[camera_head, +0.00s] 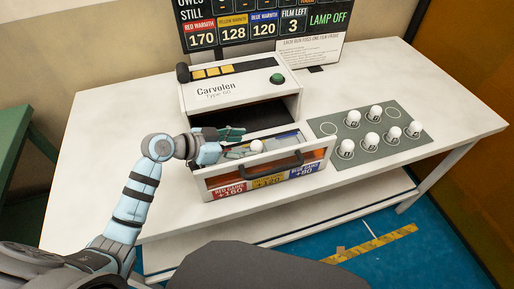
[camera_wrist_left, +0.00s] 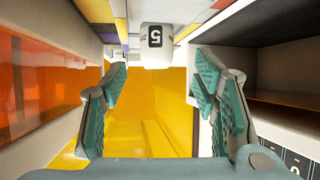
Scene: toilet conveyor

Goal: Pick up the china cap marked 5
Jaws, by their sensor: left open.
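The white china cap marked 5 (camera_wrist_left: 157,46) shows at the top middle of the left wrist view, with a dark square label. In the head view a white cap (camera_head: 257,146) is at the open drawer of the machine, just right of my left gripper (camera_head: 240,142). My left gripper (camera_wrist_left: 158,82) is open with its teal finger pads apart. The cap is beyond the fingertips, and nothing is seen between the pads. A yellow-walled compartment (camera_wrist_left: 155,112) lies below and behind the cap in the left wrist view. My right gripper is not in view.
The Carvolen machine (camera_head: 235,92) stands behind the drawer (camera_head: 210,184), which has a dark handle (camera_head: 287,158). Several white caps stand on a grey mat (camera_head: 363,157) at the right. A display board (camera_head: 290,30) rises behind. The white table (camera_head: 125,110) is clear at the left.

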